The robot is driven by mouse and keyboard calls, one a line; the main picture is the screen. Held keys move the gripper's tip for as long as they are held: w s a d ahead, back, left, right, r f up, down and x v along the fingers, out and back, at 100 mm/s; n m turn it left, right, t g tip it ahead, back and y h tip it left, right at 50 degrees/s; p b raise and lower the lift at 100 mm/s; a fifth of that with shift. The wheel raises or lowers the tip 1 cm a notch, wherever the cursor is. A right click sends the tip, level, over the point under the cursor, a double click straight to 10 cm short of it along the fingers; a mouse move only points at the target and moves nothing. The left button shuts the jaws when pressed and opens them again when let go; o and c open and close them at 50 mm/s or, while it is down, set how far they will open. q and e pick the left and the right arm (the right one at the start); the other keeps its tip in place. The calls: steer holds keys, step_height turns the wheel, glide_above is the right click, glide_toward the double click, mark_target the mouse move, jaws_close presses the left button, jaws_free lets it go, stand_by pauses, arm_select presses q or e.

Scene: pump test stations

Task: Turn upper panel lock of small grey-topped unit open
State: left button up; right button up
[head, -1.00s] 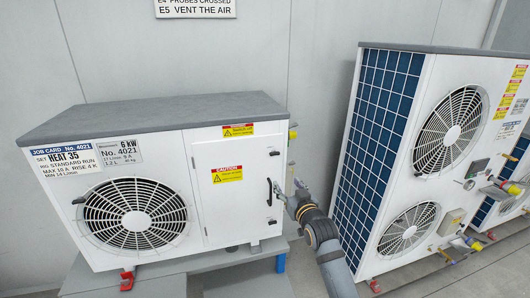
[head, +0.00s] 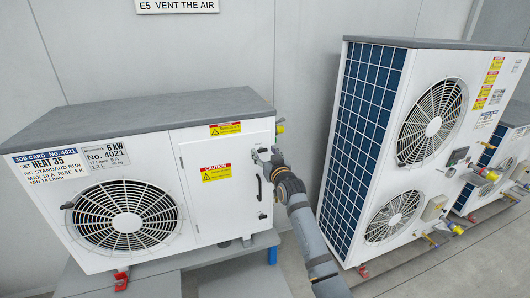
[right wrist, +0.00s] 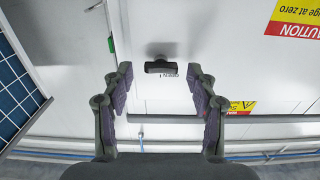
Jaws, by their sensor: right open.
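The small grey-topped unit (head: 220,230) stands at left in the head view, white with a fan and a front panel. My right gripper (head: 266,156) is at the panel's upper right edge and hides the upper lock there. In the right wrist view, the upper panel lock (right wrist: 160,67) is a small dark bar lying crosswise, with an upside-down OPEN mark beside it. My right gripper (right wrist: 160,88) is open there, one finger to each side of the lock's line. The lock lies just beyond the fingertips; whether they touch it I cannot tell. My left gripper is not in view.
A dark panel handle (head: 259,188) is just below the gripper. A taller two-fan unit (head: 385,190) with a blue grille stands at right. Valves (head: 279,127) stick out of the small unit's right side. Caution labels (right wrist: 297,18) show in the right wrist view.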

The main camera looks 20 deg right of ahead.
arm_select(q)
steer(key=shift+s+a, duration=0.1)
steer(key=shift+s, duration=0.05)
arm_select(e)
steer(key=shift+w, duration=0.1)
steer(key=c, duration=1.1)
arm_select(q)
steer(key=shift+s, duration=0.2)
arm_select(e)
steer(key=shift+c, duration=0.2)
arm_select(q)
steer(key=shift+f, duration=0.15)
arm_select(e)
steer(key=shift+n, duration=0.4)
steer(key=n+b, duration=0.1)
steer(key=n, duration=0.2)
steer(key=shift+a+f+n, duration=0.1)
steer(key=shift+n, duration=0.2)
steer(key=n+b, duration=0.1)
steer(key=n, duration=0.3)
steer(key=shift+n, duration=0.3)
steer(key=n+b, duration=0.1)
steer(key=n, duration=0.3)
steer(key=shift+a+f+n, duration=0.1)
steer(key=shift+n, duration=0.2)
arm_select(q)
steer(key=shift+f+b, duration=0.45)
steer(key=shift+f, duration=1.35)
arm_select(e)
steer(key=shift+n, duration=2.1)
